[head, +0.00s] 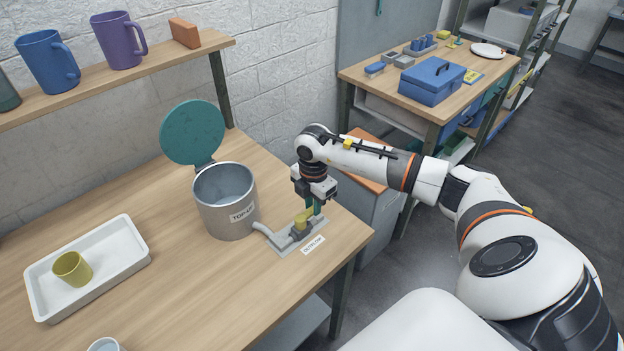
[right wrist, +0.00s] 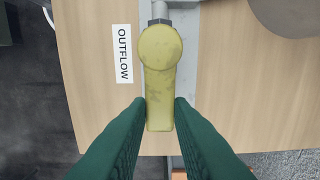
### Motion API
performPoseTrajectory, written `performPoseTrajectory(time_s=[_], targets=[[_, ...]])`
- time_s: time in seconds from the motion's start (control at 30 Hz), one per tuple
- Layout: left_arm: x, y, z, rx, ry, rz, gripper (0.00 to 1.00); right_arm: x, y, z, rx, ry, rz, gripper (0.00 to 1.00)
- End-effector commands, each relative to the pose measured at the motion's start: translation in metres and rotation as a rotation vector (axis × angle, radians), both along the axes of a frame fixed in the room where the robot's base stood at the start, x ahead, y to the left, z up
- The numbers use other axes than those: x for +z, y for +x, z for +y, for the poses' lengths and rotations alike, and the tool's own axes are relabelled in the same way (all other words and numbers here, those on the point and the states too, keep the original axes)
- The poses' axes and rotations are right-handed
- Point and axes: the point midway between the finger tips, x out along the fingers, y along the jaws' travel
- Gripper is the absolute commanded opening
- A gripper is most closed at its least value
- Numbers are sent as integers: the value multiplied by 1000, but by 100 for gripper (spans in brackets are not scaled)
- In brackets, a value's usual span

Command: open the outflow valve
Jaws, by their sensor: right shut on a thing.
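The outflow valve has a yellow lever handle (head: 302,217), which also shows in the right wrist view (right wrist: 160,60) with its round hub at the top and its bar pointing down the picture. The valve sits on a grey plate (head: 286,250) beside a label (head: 313,245) reading OUTFLOW, also seen in the right wrist view (right wrist: 123,54). My right gripper (head: 315,208) reaches down from above, its green fingers on either side of the bar's free end in the right wrist view (right wrist: 160,103), shut on it. My left gripper is not in view.
A grey tank (head: 222,212) with its teal lid (head: 193,132) raised stands left of the valve, joined by a pipe (head: 264,231). A white tray (head: 133,262) holds a yellow cup (head: 72,268). The table's right edge is close to the valve.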

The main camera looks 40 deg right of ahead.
Motion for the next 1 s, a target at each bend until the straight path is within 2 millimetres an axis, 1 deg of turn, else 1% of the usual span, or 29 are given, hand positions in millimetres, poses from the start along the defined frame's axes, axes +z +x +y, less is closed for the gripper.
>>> performPoseTrajectory(time_s=[0.43, 0.47, 0.5, 0.57, 0.6, 0.87, 1.0], targets=[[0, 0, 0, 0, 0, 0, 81, 2, 1, -1, -13, -2, -4, 0], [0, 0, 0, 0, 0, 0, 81, 2, 1, -1, -13, -2, -4, 23], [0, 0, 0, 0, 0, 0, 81, 2, 1, -1, -13, -2, -4, 30], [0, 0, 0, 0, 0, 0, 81, 1, 1, -1, -12, -2, -3, 40], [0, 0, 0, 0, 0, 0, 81, 1, 0, -1, -12, -2, -3, 42], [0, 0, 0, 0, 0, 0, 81, 1, 0, 0, -10, -1, -2, 42], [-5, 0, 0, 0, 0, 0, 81, 11, 1, -1, -10, -1, -5, 42]])
